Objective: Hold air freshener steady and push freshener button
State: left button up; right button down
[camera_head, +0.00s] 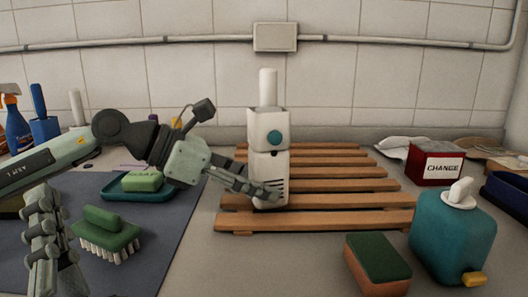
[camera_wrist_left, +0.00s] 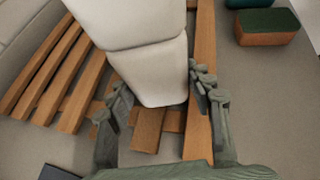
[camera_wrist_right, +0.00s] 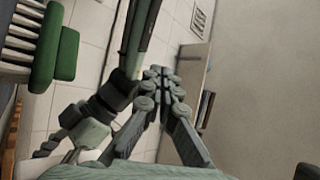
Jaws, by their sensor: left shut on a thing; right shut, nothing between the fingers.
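The air freshener (camera_head: 261,135) is a white upright unit with a round teal button (camera_head: 274,138) on its front and a pale stick-like piece on top. It stands on the wooden slatted rack. My left gripper (camera_head: 268,194) is shut on its lower part. In the left wrist view, the fingers lie on both sides of the white body (camera_wrist_left: 150,75). My right gripper (camera_head: 50,235) is shut and empty at the lower left, left of the green brush and far from the button. Its closed fingertips show in the right wrist view (camera_wrist_right: 158,80).
The wooden rack (camera_head: 345,185) lies mid-counter. A green brush (camera_head: 108,235) and a green soap in a teal dish (camera_head: 150,195) rest on a dark mat. A sponge (camera_head: 377,265), a teal dispenser (camera_head: 452,240) and a red CHANGE box (camera_head: 436,165) stand right. Bare counter lies front centre.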

pick_arm(q)
jog(key=shift+f, duration=0.1)
pick_arm(e)
jog(key=w+d+r+m+t+h, duration=0.25)
jog(key=d+m+t+h, duration=0.2)
jog(key=d+h, duration=0.3)
jog(key=m+g+h, duration=0.3)
jog(key=m+h, duration=1.4)
jog(key=h, duration=0.1)
send_near(283, 140)
jog(key=s+d+r, duration=0.4)
jog(key=s+d, duration=0.1)
jog(key=shift+y, duration=0.25)
jog(key=shift+w+a+f, duration=0.1)
jog(key=shift+w+a, duration=0.25)
jog(key=shift+w, duration=1.1)
jog(key=shift+w+a+f, duration=0.1)
jog(key=shift+w+a, duration=0.25)
jog(key=shift+w, duration=1.1)
jog(key=shift+w+a, duration=0.35)
jog(key=shift+w, duration=1.05)
jog(key=shift+w, duration=0.15)
jog(key=shift+w+a, duration=0.1)
jog(key=shift+w, duration=0.2)
